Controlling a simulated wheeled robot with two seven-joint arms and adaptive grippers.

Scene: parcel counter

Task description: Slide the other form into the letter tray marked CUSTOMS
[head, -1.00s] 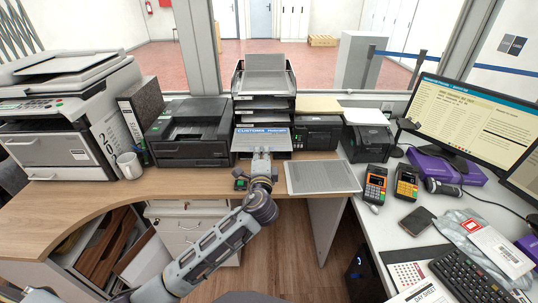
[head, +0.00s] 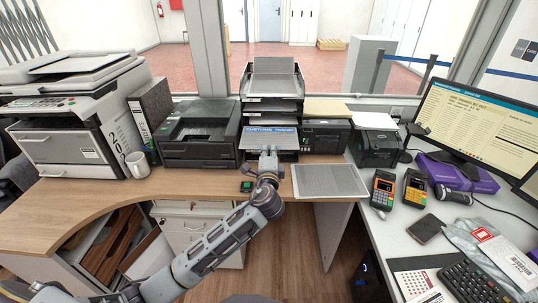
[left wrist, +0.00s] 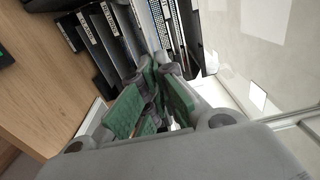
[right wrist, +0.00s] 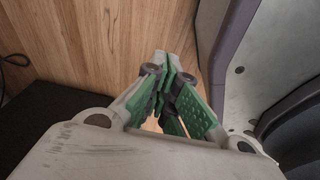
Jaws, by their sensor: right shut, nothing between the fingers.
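A form with a blue header reading CUSTOMS (head: 256,142) sticks out of a lower slot of the black letter tray stack (head: 300,88). My left gripper (head: 268,155) is at its near edge, with the fingers closed on the sheet. The left wrist view shows the fingertips (left wrist: 166,68) close together, with a thin sheet running between them towards the trays. My right gripper (right wrist: 165,75) is shut and empty, seen only in the right wrist view, near a wooden panel.
Card terminals (head: 383,190) are farther right.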

